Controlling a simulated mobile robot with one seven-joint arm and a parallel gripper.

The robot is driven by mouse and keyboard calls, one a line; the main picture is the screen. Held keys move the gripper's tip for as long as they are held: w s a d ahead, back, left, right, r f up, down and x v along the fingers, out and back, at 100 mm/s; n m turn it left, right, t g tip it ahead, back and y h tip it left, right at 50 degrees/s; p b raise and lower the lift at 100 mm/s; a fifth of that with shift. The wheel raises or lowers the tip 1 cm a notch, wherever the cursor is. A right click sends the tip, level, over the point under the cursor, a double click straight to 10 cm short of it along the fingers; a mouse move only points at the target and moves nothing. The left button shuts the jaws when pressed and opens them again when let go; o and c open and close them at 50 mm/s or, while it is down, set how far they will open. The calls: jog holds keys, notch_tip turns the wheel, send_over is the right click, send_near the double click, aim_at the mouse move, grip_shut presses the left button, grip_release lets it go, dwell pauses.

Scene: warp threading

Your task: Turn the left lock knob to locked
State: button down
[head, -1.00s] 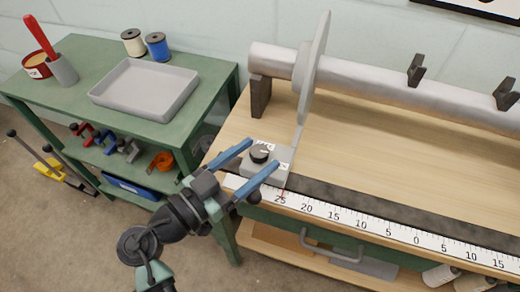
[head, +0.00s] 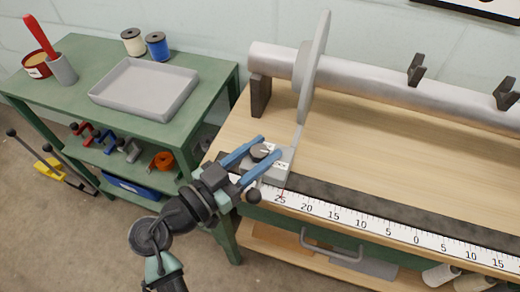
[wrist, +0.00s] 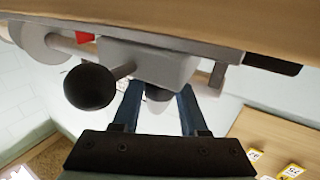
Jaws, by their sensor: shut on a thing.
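The left lock knob (head: 261,152) is a black round knob on top of a small grey block (head: 270,175) at the bench's left end, by the foot of the tall grey disc (head: 318,70). My gripper (head: 268,149) has its two blue fingers on either side of the knob, shut on it. In the wrist view the knob (wrist: 158,94) shows partly between the fingers, under the grey block. White labels sit on the block beside the knob; the fingers partly cover the block and I cannot read the labels or the pointer clearly.
A black ball (wrist: 90,87) on a short rod sticks out of the block close to my fingers. A ruler (head: 390,233) runs along the bench's front edge. A grey roller (head: 375,85) lies behind. A green cart (head: 215,75) with a grey tray (head: 145,90) stands left.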

jog(key=shift+f+g+b, duration=0.2)
jog(key=shift+g+b, duration=0.1)
jog(key=shift+b, duration=0.4)
jog(key=shift+r+m+g+h+b, duration=0.1)
jog(key=shift+m+g+h+b, duration=0.5)
jog(key=shift+m+h+b, duration=0.15)
jog(key=shift+r, duration=0.1)
jog(key=shift+c, duration=2.2)
grip_release()
jog(key=v, duration=1.3)
